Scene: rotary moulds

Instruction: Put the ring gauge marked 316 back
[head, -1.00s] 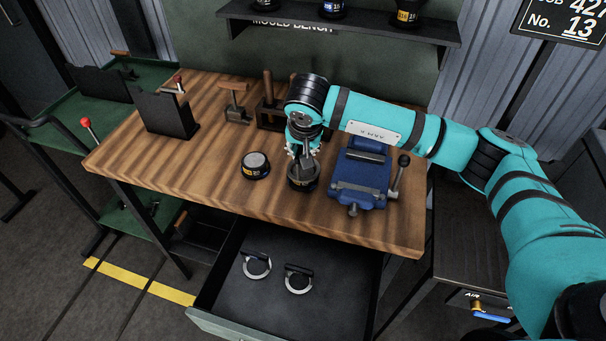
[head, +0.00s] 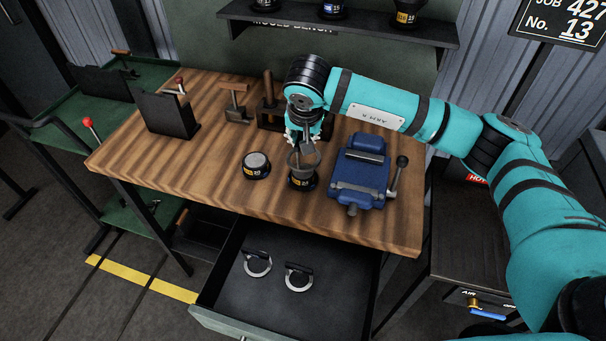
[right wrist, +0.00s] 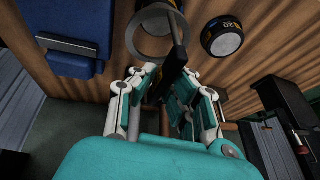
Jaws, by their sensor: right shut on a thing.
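My right gripper (head: 303,137) is shut on the dark handle of a grey ring gauge (head: 294,160). In the right wrist view, the ring (right wrist: 136,42) hangs beyond my fingers (right wrist: 170,80). In the head view the ring is at the top of a black mould with a yellow label (head: 303,182); I cannot tell whether they touch. No number on the held gauge is readable. Two similar ring gauges, one at left (head: 257,266) and one at right (head: 299,281), lie in the open drawer (head: 330,309). My left gripper is out of view.
A second black mould (head: 256,167) stands to the left on the wooden bench (head: 212,190). A blue vise (head: 361,175) stands close on the right. A dark rack (head: 290,118) is behind my gripper. The drawer has free floor around its gauges.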

